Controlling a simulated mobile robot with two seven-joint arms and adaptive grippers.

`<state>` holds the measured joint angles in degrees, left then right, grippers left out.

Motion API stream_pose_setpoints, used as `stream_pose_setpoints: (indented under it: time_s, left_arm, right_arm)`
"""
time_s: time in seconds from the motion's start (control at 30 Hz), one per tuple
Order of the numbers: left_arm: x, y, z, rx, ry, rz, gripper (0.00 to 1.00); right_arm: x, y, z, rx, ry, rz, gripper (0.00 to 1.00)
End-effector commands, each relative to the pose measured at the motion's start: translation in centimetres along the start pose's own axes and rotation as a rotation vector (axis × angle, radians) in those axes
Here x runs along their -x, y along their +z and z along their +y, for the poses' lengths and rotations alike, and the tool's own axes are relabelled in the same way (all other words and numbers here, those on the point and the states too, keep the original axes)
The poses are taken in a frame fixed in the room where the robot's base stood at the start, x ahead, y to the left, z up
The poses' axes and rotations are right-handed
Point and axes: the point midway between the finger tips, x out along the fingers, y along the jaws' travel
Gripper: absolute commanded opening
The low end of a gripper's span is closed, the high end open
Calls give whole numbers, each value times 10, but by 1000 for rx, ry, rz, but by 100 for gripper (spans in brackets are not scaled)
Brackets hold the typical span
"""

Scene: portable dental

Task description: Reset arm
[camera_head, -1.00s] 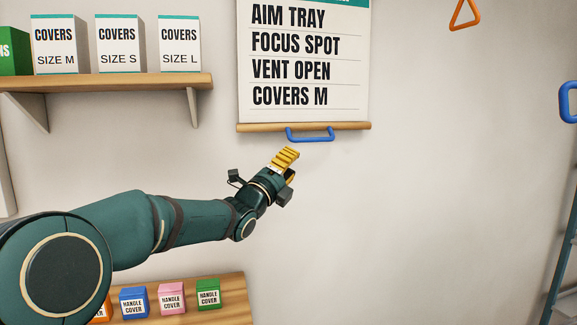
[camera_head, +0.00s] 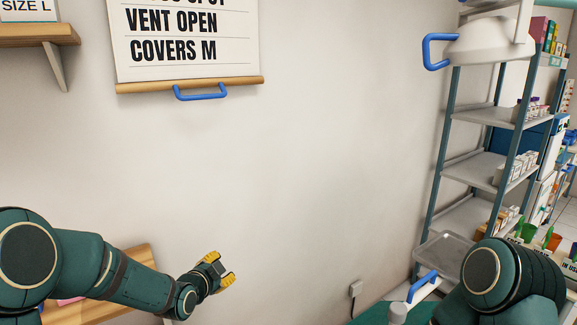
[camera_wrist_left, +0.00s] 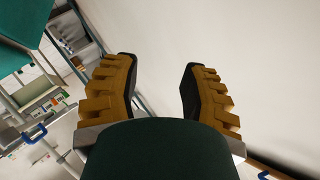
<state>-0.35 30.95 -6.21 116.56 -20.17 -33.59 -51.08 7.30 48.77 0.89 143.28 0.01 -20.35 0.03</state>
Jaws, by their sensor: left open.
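My left arm comes in from the left in the head view. Its gripper (camera_head: 226,276) has yellow fingers and is held in front of the bare wall, low in the picture. In the left wrist view the two fingers (camera_wrist_left: 160,95) are spread apart with nothing between them. My right arm shows only as a dark green link at the lower right of the head view; its gripper is out of the picture.
A wall chart (camera_head: 188,45) with a blue handle (camera_head: 201,95) hangs at upper left. A wooden shelf (camera_head: 40,36) is left of it. A lamp with a blue handle (camera_head: 428,52) and a metal rack (camera_head: 480,168) stand right. The middle wall is clear.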

Motion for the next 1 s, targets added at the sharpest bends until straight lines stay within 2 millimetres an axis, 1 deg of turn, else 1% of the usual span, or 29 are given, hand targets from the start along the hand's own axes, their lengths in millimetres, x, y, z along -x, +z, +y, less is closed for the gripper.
stream_pose_setpoints:
  time_s: [0.03, 0.07, 0.1, 0.17, 0.2, 0.27, 0.3, 0.37, 0.4, 0.47, 0.5, 0.6, 0.7, 0.8, 1.0]
  left_arm:
    - [1, 16, 30, 87, 57, -43, 43]
    - [2, 24, 46, 146, 88, -71, 43]
    - [6, 36, 69, 223, 128, -110, 43]
    - [13, 52, 103, 342, 186, -176, 43]
    - [20, 63, 127, 424, 226, -227, 43]
    - [33, 78, 163, 549, 279, -308, 43]
    - [43, 88, 187, 633, 313, -368, 43]
    - [62, 100, 222, 756, 358, -464, 43]
    - [75, 108, 243, 834, 384, -529, 43]
    - [95, 116, 272, 942, 414, -627, 43]
    - [109, 121, 289, 1005, 429, -687, 43]
    - [138, 127, 321, 1131, 453, -818, 43]
    - [158, 130, 339, 1207, 461, -906, 43]
    - [167, 132, 348, 1242, 463, -947, 43]
    - [168, 132, 348, 1249, 462, -953, 43]
  right_arm:
    - [0, 0, 0, 0, 0, 0, 47]
    - [0, 0, 0, 0, 0, 0, 47]
    - [0, 0, 0, 0, 0, 0, 47]
    - [0, 0, 0, 0, 0, 0, 47]
    - [0, 0, 0, 0, 0, 0, 47]
    - [0, 0, 0, 0, 0, 0, 47]
    - [0, 0, 0, 0, 0, 0, 47]
    - [0, 0, 0, 0, 0, 0, 47]
    - [0, 0, 0, 0, 0, 0, 47]
    - [0, 0, 0, 0, 0, 0, 47]
    - [0, 0, 0, 0, 0, 0, 47]
    - [0, 0, 0, 0, 0, 0, 47]
    - [0, 0, 0, 0, 0, 0, 47]
    - [0, 0, 0, 0, 0, 0, 47]
    - [0, 0, 0, 0, 0, 0, 47]
